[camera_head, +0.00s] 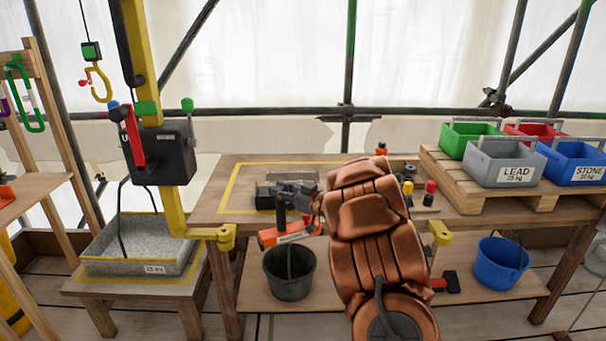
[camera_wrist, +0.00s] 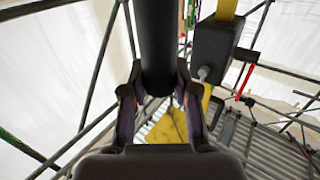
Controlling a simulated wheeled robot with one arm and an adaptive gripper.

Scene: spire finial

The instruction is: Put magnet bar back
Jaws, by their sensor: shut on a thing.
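My gripper (camera_head: 284,192) is above the front part of the wooden workbench. In the wrist view my gripper (camera_wrist: 158,98) has its two fingers closed on either side of a thick black bar (camera_wrist: 158,45), which I take to be the magnet bar. The black bar (camera_head: 281,214) also shows in the head view, hanging roughly upright below the fingers. An orange piece with a white label (camera_head: 288,235) shows at its lower end, by the bench's front edge; I cannot tell whether they touch. My arm hides part of the bench.
The workbench (camera_head: 215,205) has a yellow outlined area. A dark bucket (camera_head: 290,274) and a blue bucket (camera_head: 502,262) are below. Labelled bins stand on a pallet (camera_head: 480,190) at right. A hoist box (camera_head: 163,152) and grey tray (camera_head: 140,262) are at left.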

